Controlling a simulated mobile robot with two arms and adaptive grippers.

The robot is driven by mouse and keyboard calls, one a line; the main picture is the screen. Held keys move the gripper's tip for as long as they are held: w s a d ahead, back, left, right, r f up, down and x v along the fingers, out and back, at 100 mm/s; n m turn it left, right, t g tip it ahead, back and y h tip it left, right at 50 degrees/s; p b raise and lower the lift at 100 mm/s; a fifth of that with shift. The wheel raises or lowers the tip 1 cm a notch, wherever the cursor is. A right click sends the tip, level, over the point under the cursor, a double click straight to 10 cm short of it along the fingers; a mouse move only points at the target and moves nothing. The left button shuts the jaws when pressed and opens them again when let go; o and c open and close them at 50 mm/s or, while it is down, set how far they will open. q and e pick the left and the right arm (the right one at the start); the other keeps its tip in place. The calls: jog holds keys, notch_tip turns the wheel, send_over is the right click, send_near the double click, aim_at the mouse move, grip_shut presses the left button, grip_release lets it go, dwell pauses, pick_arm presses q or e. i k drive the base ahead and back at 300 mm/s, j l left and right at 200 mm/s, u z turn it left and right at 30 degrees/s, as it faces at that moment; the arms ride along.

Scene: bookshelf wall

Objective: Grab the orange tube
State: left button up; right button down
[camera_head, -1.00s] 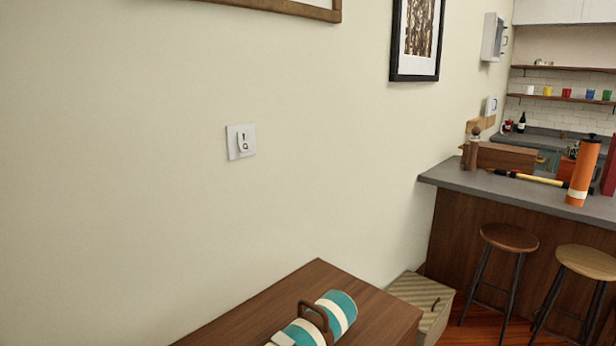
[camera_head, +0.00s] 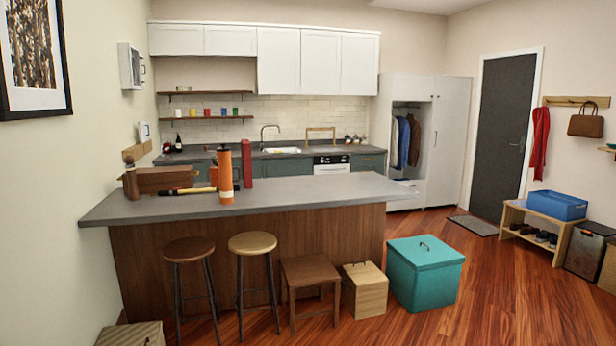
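The orange tube (camera_head: 225,178) stands upright on the grey counter (camera_head: 290,195), left of its middle and close to its front edge. It has a dark cap and a pale band low on its body. Neither of my grippers shows in the head view.
A wooden box (camera_head: 168,179), a brown bottle-like object (camera_head: 131,178) and a red upright object (camera_head: 246,160) share the counter. Two stools (camera_head: 188,250) (camera_head: 253,243), a low wooden stool (camera_head: 309,270), a wooden box (camera_head: 364,290) and a teal box (camera_head: 424,272) stand before it. Floor at right is open.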

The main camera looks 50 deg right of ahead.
aim_at(223, 159)
jog(key=z, duration=1)
jog(key=i, duration=0.6)
jog(key=i+u, duration=0.1)
jog(key=i, duration=0.55)
jog(key=i+l+u, duration=0.1)
jog(key=i, duration=0.5)
jog(key=i+l, duration=0.15)
jog(key=i, duration=0.45)
